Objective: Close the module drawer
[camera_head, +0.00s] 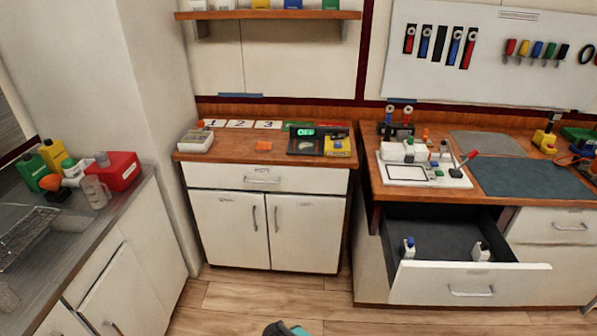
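The open drawer (470,284) is pulled far out from under the right-hand workbench. Its white front has a metal handle (471,292) at the middle. Inside its dark tray stand a white module with a blue top (408,247) at the left and another white module (481,251) at the right. Part of my gripper or arm (287,328) shows at the bottom edge of the picture, well left of and apart from the drawer. Its fingertips cannot be made out.
A closed white cabinet (265,222) stands at the centre. A sink counter (95,215) with bottles and a red can (117,171) is at the left. A white board device (422,173) sits on the workbench (480,144). The wooden floor (235,297) ahead is clear.

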